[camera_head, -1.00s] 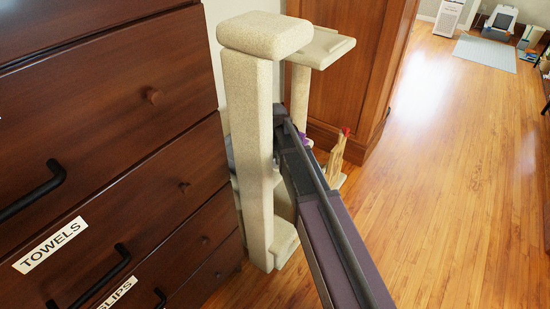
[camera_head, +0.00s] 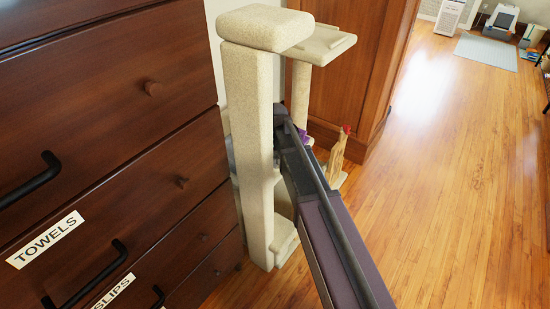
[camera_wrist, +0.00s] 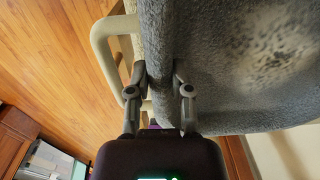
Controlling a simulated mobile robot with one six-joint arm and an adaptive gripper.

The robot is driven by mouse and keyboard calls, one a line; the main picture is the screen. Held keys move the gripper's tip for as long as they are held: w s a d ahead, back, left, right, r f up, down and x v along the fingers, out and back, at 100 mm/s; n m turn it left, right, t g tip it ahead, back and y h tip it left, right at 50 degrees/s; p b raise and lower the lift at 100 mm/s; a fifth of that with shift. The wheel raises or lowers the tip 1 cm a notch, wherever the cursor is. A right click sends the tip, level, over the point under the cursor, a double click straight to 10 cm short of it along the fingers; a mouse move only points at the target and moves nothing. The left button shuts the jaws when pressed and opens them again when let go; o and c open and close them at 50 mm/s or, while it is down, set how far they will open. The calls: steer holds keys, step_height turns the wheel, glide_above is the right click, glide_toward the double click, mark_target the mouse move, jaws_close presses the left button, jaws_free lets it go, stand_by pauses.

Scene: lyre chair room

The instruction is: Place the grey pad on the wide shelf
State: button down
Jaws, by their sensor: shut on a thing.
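I cannot tell which surface is the wide shelf. My gripper and most of the pad are hidden behind the cat tree's thick post (camera_head: 248,150) in the head view.
A dark wooden dresser (camera_head: 100,90) with labelled drawers and black handles stands close on the left. A brown wooden cabinet (camera_head: 345,75) stands behind the cat tree. A cream looped bar (camera_wrist: 100,50) is close to the pad in the wrist view. Open wooden floor (camera_head: 450,200) lies to the right.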

steer(key=shift+f+b, duration=0.35)
steer(key=shift+f, duration=0.05)
steer(key=shift+c, duration=2.2)
jaws_free()
steer(key=shift+r, duration=0.15)
step_height(320, 180, up, 8)
steer(key=p, duration=0.8)
steer(key=shift+f, duration=0.2)
steer(key=shift+d+r+p, duration=0.1)
steer(key=shift+r+p, duration=0.25)
steer(key=shift+r, duration=0.05)
steer(key=s+d+r+p, duration=0.1)
steer(key=d+r+p, duration=0.5)
steer(key=r+p, duration=0.4)
steer(key=s+d+r+m+p, duration=0.1)
steer(key=d+r+p, duration=0.5)
steer(key=r+p, duration=0.4)
steer(key=shift+s+d+r, duration=0.15)
steer(key=shift+s+d, duration=0.15)
